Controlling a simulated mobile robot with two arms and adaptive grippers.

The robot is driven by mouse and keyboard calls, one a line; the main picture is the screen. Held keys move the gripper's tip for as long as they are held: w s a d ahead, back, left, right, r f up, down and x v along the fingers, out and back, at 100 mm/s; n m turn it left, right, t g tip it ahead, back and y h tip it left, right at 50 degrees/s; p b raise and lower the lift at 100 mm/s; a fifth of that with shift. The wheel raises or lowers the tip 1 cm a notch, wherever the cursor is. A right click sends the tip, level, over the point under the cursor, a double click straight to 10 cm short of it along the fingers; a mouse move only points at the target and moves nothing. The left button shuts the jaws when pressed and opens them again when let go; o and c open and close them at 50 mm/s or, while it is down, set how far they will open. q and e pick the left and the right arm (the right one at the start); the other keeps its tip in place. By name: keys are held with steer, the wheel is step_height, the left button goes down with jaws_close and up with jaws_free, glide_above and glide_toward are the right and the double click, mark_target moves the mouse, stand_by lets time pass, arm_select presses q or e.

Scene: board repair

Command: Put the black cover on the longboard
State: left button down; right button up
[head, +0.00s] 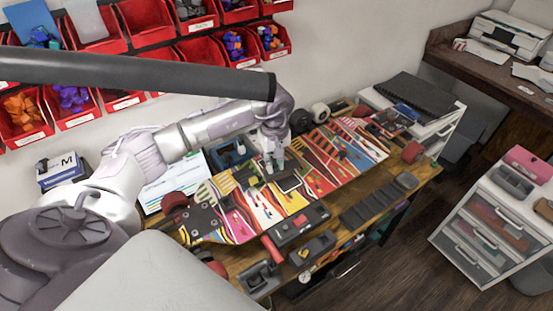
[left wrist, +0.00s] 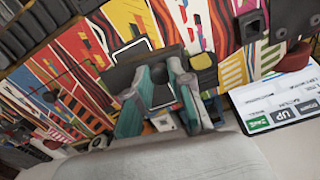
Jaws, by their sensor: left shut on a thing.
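The longboard (head: 320,158) lies across the workbench, its deck covered in red, yellow, white and black patterns. It also fills the upper part of the left wrist view (left wrist: 85,45). My left gripper (head: 273,164) is low over the middle of the deck. In the left wrist view its teal fingers (left wrist: 160,98) are shut on a black piece, apparently the black cover (left wrist: 120,74). The fingers hide part of it, and I cannot tell whether it touches the deck. A dark, light-rimmed square (head: 288,184) shows on the deck beside the gripper. My right gripper is not in view.
Red bins (head: 75,100) hang on the wall behind the bench. A paper sheet (head: 175,185) lies left of the gripper. Black tools (head: 298,226) and a dark tray (head: 380,200) line the front edge. A white drawer unit (head: 490,225) stands at right.

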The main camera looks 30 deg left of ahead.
arm_select(q)
steer(key=shift+d+f+b, duration=0.25)
steer(key=shift+f+b, duration=0.2)
steer(key=shift+f, duration=0.35)
steer(key=shift+f+b, duration=0.4)
steer(key=shift+f, duration=0.35)
steer(key=shift+f+b, duration=0.6)
steer(key=shift+f, duration=0.6)
steer(key=shift+f, duration=0.1)
steer(key=shift+f+b, duration=0.25)
steer(key=shift+b, duration=0.2)
steer(key=shift+f, duration=0.1)
